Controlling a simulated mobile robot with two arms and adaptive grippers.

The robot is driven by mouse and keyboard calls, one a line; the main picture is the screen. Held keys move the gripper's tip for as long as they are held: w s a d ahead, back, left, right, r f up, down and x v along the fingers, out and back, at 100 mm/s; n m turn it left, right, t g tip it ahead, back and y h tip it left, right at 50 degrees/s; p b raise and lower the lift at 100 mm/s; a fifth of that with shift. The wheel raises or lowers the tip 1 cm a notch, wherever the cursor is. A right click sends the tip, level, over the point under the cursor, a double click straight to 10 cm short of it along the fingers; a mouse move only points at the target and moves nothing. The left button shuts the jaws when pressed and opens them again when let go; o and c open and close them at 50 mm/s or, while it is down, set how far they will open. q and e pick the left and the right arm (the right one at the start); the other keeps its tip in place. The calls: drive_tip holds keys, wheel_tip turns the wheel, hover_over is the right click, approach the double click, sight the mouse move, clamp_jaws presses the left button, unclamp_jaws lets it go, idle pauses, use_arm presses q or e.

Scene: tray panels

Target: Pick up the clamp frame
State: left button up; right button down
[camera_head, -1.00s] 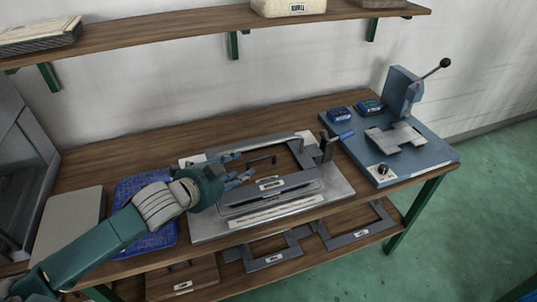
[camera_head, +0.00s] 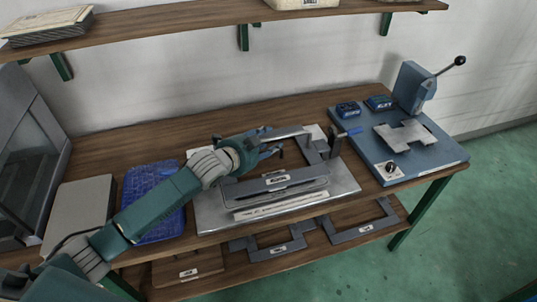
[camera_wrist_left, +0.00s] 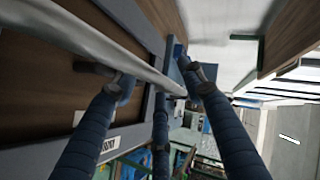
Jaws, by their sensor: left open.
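The clamp frame (camera_head: 272,184) is a dark grey frame with a white label on its front bar. It lies on a pale metal plate (camera_head: 214,222) on the workbench. My left gripper (camera_head: 266,146) is over the frame's back part, next to a light metal bar (camera_head: 286,134). In the left wrist view my blue fingers (camera_wrist_left: 163,82) are spread open, with a silver bar (camera_wrist_left: 95,45) running between them. Whether they touch it I cannot tell. A dark grey frame part with a label (camera_wrist_left: 108,145) shows below. My gripper hides the frame's back left corner. My right gripper is out of view.
A blue press (camera_head: 410,90) on a blue base (camera_head: 432,160) stands at the right. A blue mat (camera_head: 140,190) and a grey panel (camera_head: 80,212) lie at the left. More grey frames (camera_head: 275,243) lie on the lower shelf. A wall shelf (camera_head: 180,30) runs above.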

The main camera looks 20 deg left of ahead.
use_arm(q)
drive_tip(key=shift+w+f, duration=0.15)
clamp_jaws()
idle(0.4)
